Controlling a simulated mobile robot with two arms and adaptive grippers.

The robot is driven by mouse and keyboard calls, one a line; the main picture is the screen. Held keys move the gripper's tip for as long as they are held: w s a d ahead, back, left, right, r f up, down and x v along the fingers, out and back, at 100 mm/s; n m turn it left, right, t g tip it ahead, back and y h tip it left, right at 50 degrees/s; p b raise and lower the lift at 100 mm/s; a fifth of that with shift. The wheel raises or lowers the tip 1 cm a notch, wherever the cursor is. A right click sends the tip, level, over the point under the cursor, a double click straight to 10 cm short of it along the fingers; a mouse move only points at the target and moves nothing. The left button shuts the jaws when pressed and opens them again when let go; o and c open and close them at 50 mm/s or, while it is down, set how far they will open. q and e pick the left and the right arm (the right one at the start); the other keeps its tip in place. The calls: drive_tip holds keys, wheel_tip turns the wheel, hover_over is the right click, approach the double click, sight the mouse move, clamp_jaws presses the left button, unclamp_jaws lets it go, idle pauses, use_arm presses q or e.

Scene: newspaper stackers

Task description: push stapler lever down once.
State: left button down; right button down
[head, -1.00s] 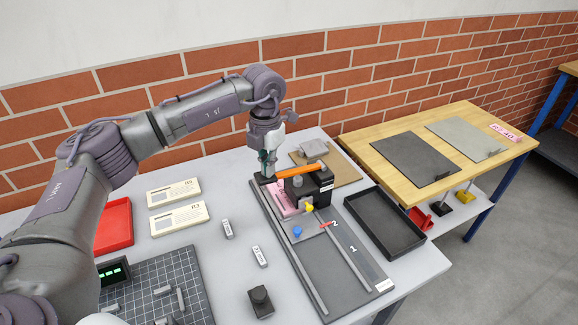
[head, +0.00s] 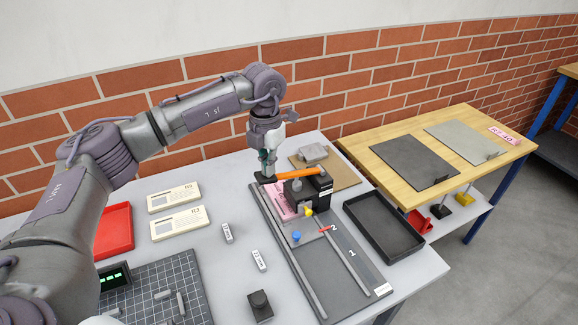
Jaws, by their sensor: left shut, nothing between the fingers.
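The stapler (head: 312,189) is a black block with an orange lever (head: 298,173) on top, standing on a grey railed base (head: 330,277) on the table. The lever lies close to level, pointing left. A pink sheet (head: 283,203) lies under and left of the stapler. My left gripper (head: 266,174) is shut and empty, pointing down at the lever's left end. I cannot tell whether its fingertips touch the lever. My right gripper is not in view.
A black tray (head: 384,224) lies right of the base. Two white cards (head: 179,222), a red tray (head: 116,232) and a gridded mat (head: 153,285) lie left. Small labelled blocks (head: 259,260) and a black knob block (head: 260,305) stand in front. A wooden table (head: 400,150) is at right.

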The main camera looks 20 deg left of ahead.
use_arm(q)
wheel_tip(320, 180, up, 8)
drive_tip(key=p, duration=0.4)
idle(0.3)
drive_tip(key=shift+s+f, duration=0.1)
drive_tip(key=shift+f, duration=0.1)
idle(0.6)
